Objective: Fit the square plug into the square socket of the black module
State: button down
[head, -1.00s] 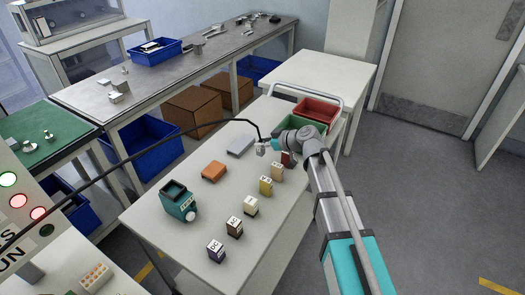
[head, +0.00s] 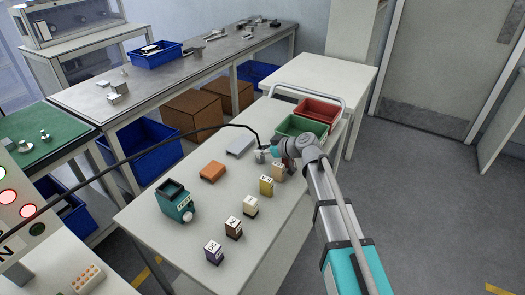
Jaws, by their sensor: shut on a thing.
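My gripper (head: 264,156) is at the far end of the white table, low over its top, and is shut on the plug at the end of a black cable (head: 190,130). The plug itself is tiny and mostly hidden by the fingers, so its shape cannot be told. A row of small labelled modules runs from the near edge toward my gripper: a purple-dark one (head: 213,252), a dark brown one (head: 233,228), a cream one (head: 250,207), a yellow one (head: 266,186) and a tan one (head: 279,172). No module is plainly black, and no square socket can be made out.
Green (head: 299,127) and red (head: 318,112) bins stand behind my gripper. The cable arches over the table from the left.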

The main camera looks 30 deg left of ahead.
jog(key=shift+f, duration=0.2)
jog(key=shift+c, duration=2.1)
grip_release()
jog(key=shift+r, duration=0.2)
jog(key=shift+d+r, duration=0.2)
jog(key=p+v, duration=0.5)
jog(key=v, duration=0.6)
jog(key=shift+d, duration=0.2)
